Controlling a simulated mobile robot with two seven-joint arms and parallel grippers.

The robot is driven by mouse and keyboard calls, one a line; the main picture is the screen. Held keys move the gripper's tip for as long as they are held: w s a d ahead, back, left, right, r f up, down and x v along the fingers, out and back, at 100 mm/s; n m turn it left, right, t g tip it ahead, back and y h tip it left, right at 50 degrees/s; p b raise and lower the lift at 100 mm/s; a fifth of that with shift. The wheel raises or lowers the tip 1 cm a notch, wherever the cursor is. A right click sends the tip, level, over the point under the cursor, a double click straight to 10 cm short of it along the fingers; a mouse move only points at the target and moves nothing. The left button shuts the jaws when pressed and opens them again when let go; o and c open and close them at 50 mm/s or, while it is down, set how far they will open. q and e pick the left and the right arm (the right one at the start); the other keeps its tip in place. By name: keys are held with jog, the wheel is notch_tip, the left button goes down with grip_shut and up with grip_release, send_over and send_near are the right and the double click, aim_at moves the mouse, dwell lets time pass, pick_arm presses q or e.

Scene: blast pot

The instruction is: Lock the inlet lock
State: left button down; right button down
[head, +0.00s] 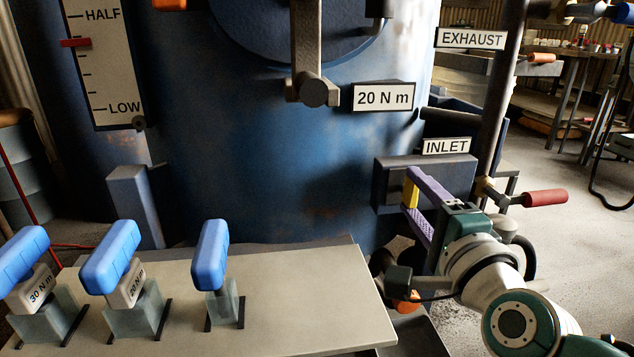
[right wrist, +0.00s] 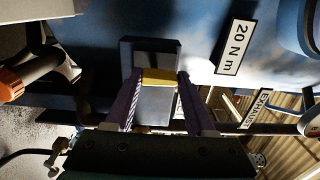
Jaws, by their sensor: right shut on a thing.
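My right gripper (head: 411,194) has purple fingers and reaches in from the lower right of the head view. It is shut on a small yellow piece (head: 410,187), which also shows between the fingertips in the right wrist view (right wrist: 160,77). The yellow piece is in front of a dark blue-grey box (head: 393,170); I cannot tell whether it is seated in it. The INLET label (head: 446,146) is just above the box. A pipe valve with a red handle (head: 545,197) stands right of the gripper. My left gripper is not in view.
A bench (head: 290,290) at the front left holds blue-handled tools (head: 210,255) in stands. The large blue pot (head: 260,150) fills the middle. A vertical pipe (head: 500,100) stands close to the right gripper. An orange knob (head: 406,300) is below the gripper.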

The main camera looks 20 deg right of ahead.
dwell(0.3)
jog(key=shift+c, duration=1.2)
grip_release()
jog(key=shift+s, duration=0.1)
jog(key=shift+s+a, duration=0.1)
jog(key=shift+s, duration=0.3)
jog(key=p+v, duration=0.2)
jog(key=v, duration=0.7)
